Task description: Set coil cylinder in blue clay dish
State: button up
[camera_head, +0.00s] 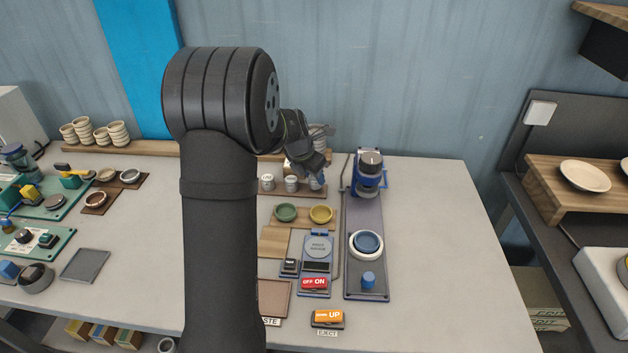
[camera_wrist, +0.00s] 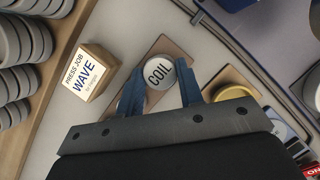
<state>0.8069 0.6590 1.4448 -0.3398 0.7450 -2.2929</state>
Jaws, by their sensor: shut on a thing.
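The coil cylinder (camera_wrist: 159,73) shows its white round top marked COIL in the wrist view. My gripper (camera_wrist: 160,84) has its blue fingers on either side of it, shut on it. The cylinder is at or just above a brown board (camera_wrist: 158,48); I cannot tell whether it has lifted. In the head view my gripper (camera_head: 316,180) is at the right end of the row of small cylinders and largely hides the coil cylinder. A blue round dish (camera_head: 368,243) sits inside a white ring on the long grey tray, to the right and nearer.
A green dish (camera_head: 286,212) and a yellow dish (camera_head: 320,214) stand in front of the cylinder row. A blue and grey press (camera_head: 369,175) stands at the tray's far end. A WAVE job block (camera_wrist: 88,74) is left of the gripper. The table's right side is clear.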

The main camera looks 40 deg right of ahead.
notch_tip(320, 180, up, 7)
jog(key=shift+f, duration=0.1)
jog(key=shift+w+a+r, duration=0.45)
jog(key=shift+r, duration=0.1)
jog(key=w+a+f+m+g, duration=0.1)
jog(key=w+a+f+m, duration=0.1)
jog(key=w+a+m, duration=0.5)
jog(key=w+a+f+g, duration=0.2)
jog(key=w+a, duration=0.3)
jog(key=a, duration=0.7)
jog(key=w+a+m+g+y, duration=0.2)
jog(key=a+m, duration=0.5)
jog(key=a, duration=0.9)
jog(key=s+d+r+m+y, duration=0.1)
jog(key=s+d+r+m, duration=0.1)
jog(key=s+d, duration=0.85)
jog(key=s+d+r+m+y, duration=0.1)
jog(key=s+d+r, duration=0.2)
jog(key=s+d, duration=0.8)
jog(key=s+d+r+m, duration=0.15)
jog(key=s+d, duration=0.25)
jog(key=s, duration=1)
jog(key=s+d+r, duration=0.2)
jog(key=s+d, duration=0.3)
jog(key=s, duration=0.9)
send_near(372, 247)
jog(key=shift+s+a+r+n, duration=0.15)
jog(key=shift+s+n, duration=0.1)
jog(key=shift+s, duration=0.45)
jog(key=shift+f, duration=2.05)
